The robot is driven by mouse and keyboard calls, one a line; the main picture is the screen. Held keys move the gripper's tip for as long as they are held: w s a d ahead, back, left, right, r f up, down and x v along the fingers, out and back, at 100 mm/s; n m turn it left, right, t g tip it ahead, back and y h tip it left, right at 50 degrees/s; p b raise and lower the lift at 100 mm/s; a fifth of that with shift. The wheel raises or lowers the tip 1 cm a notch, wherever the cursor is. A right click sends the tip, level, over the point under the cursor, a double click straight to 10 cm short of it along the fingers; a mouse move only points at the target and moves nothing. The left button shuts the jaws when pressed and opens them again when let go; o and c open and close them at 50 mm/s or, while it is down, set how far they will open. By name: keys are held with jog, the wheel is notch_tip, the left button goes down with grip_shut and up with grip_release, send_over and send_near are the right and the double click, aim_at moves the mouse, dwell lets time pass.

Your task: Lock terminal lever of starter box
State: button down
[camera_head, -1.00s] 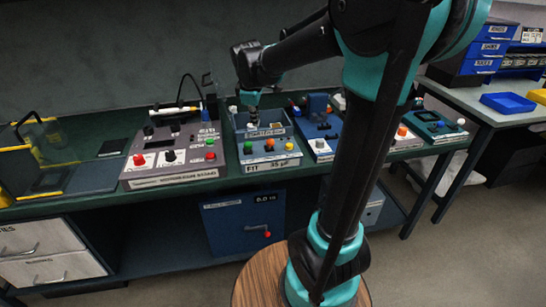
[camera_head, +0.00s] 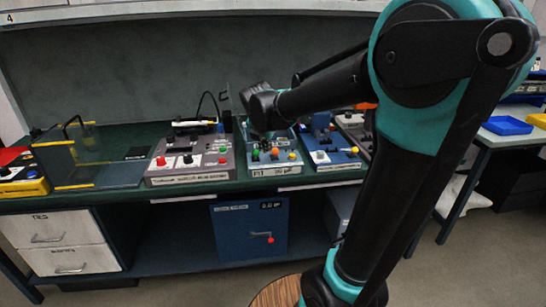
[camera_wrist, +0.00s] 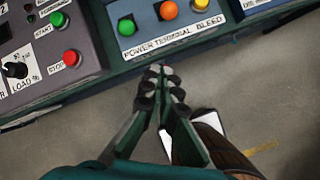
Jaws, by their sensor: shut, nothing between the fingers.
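A blue-grey box (camera_head: 270,171) stands on the bench under my wrist, with green, orange and yellow knobs on its front. I cannot tell for sure whether this is the starter box. No terminal lever can be made out; my wrist hides part of the box's top. My gripper (camera_wrist: 162,76) is shut and empty. In the wrist picture its tips lie just below the panel's lower edge, apparently apart from the knobs.
A grey box (camera_head: 190,164) with START and STOP buttons stands close on the left. A blue box (camera_head: 330,152) stands close on the right. A clear panel with a yellow frame (camera_head: 60,158) stands further left. Floor shows beyond the bench's front edge.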

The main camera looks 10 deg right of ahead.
aim_at(275, 153)
jog(key=w+d+f, duration=0.1)
jog(key=w+f, duration=0.1)
jog(key=w+d+f, duration=0.1)
jog(key=w+f, duration=0.2)
jog(key=w+d+f, duration=0.1)
jog(key=w+f, duration=0.1)
jog(key=w, duration=0.1)
jog(key=shift+d+f, duration=0.25)
jog(key=shift+f, duration=0.1)
dwell(0.4)
jog(key=shift+w+a+r, duration=0.1)
jog(key=shift+w+r+g, duration=0.1)
jog(key=shift+w+g, duration=0.05)
jog(key=shift+g, duration=0.25)
